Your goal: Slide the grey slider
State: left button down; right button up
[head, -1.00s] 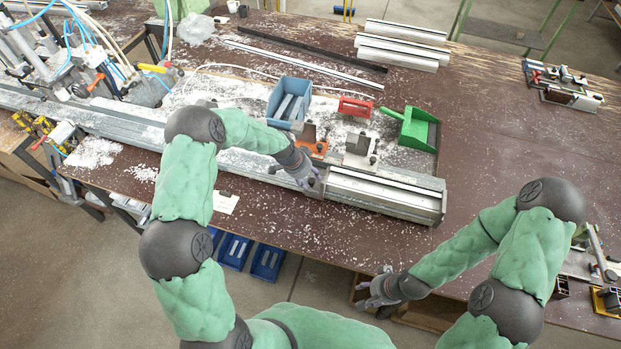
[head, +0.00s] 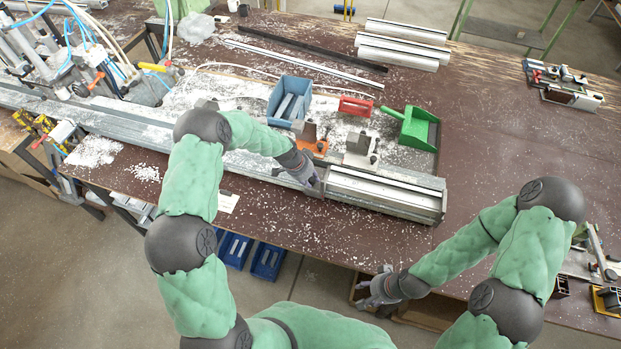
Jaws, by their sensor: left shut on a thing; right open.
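My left gripper (head: 313,179) is over the long metal rail, at the left end of the silver profile block (head: 382,190). It is shut on a small grey part there, which I take to be the grey slider; fingers and wrist hide most of it. An orange clamp block (head: 312,143) stands just behind this gripper, and a grey clamp block (head: 359,146) with dark knobs stands behind the profile block. My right gripper (head: 377,288) is open and empty, in front of the bench's front edge.
A blue bin (head: 277,101) with metal pieces, a red holder (head: 356,106) and a green dustpan (head: 418,134) lie behind the rail. White shavings cover much of the bench (head: 480,130). Its right middle is clear.

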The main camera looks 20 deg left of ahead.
pick_arm(q)
jog(key=a+b, duration=0.2)
jog(key=a, duration=0.2)
jog(key=a+b, duration=0.3)
jog(key=a, duration=0.1)
jog(key=w+a+b, duration=0.1)
jog(key=a+b, duration=0.2)
jog(key=a, duration=0.1)
jog(key=shift+a+f, duration=0.1)
jog(key=shift+a, duration=0.3)
jog(key=a+b, duration=0.1)
jog(key=a, duration=0.3)
jog(key=a+b, duration=0.2)
jog(key=a, duration=0.3)
jog(key=a+b, duration=0.1)
jog(key=a, duration=0.3)
jog(key=shift+w+a+r+b, duration=0.2)
jog(key=shift+a+r+b, duration=0.1)
jog(key=shift+b, duration=0.1)
jog(key=shift+a+r, duration=0.15)
jog(key=shift+a, duration=0.5)
jog(key=c, duration=1)
grip_release()
jog(key=shift+w, duration=0.1)
jog(key=shift+d, duration=0.15)
jog(key=shift+f, duration=0.2)
jog(key=v, duration=1.2)
